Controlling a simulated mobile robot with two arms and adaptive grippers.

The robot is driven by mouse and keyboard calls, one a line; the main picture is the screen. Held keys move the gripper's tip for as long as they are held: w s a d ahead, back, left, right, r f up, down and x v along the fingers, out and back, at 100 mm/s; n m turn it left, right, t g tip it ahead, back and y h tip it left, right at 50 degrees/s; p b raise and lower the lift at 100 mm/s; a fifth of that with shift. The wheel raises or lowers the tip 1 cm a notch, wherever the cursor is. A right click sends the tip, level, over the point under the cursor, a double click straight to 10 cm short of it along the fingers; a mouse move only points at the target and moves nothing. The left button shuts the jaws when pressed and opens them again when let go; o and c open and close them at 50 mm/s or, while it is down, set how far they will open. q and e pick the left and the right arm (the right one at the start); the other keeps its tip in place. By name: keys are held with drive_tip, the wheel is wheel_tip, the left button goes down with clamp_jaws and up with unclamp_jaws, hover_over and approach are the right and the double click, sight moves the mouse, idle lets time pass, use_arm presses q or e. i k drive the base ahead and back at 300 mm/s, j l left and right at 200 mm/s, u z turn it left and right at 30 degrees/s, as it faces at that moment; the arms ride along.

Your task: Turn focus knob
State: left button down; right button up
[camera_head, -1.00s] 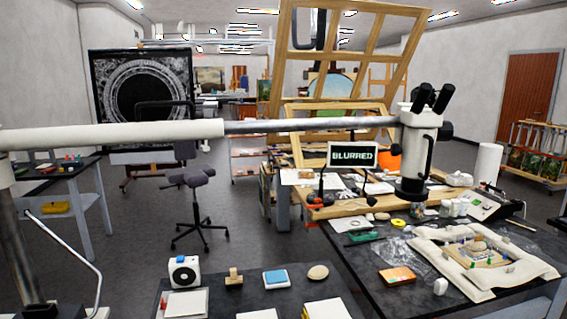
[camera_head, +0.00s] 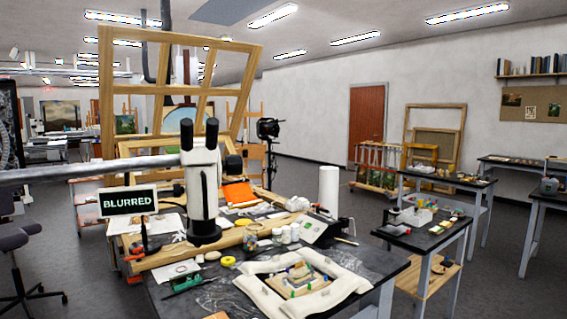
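The white microscope (camera_head: 203,190) with black eyepieces hangs from a horizontal boom over the worktable, left of centre. A dark round shape at its right side (camera_head: 233,164) looks like the focus knob, but it is small and I cannot be certain. A small screen (camera_head: 128,201) left of the microscope reads "BLURRED". Below and to the right, a gilt fragment (camera_head: 298,280) lies on a white padded cushion (camera_head: 256,285). Neither of my grippers is in view.
The dark worktable (camera_head: 375,271) also holds a white roll (camera_head: 328,189), a control box (camera_head: 325,228), small jars, yellow tape (camera_head: 228,261) and green clips (camera_head: 186,281). A wooden easel frame (camera_head: 180,35) stands behind. A side table (camera_head: 437,240) stands to the right, with open floor beyond.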

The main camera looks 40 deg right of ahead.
sight(232, 165)
drive_tip(key=k+l, duration=0.1)
drive_tip(key=l, duration=1.5)
drive_tip(key=k+l+z, duration=0.1)
drive_tip(key=l, duration=0.7)
drive_tip(key=k, duration=0.05)
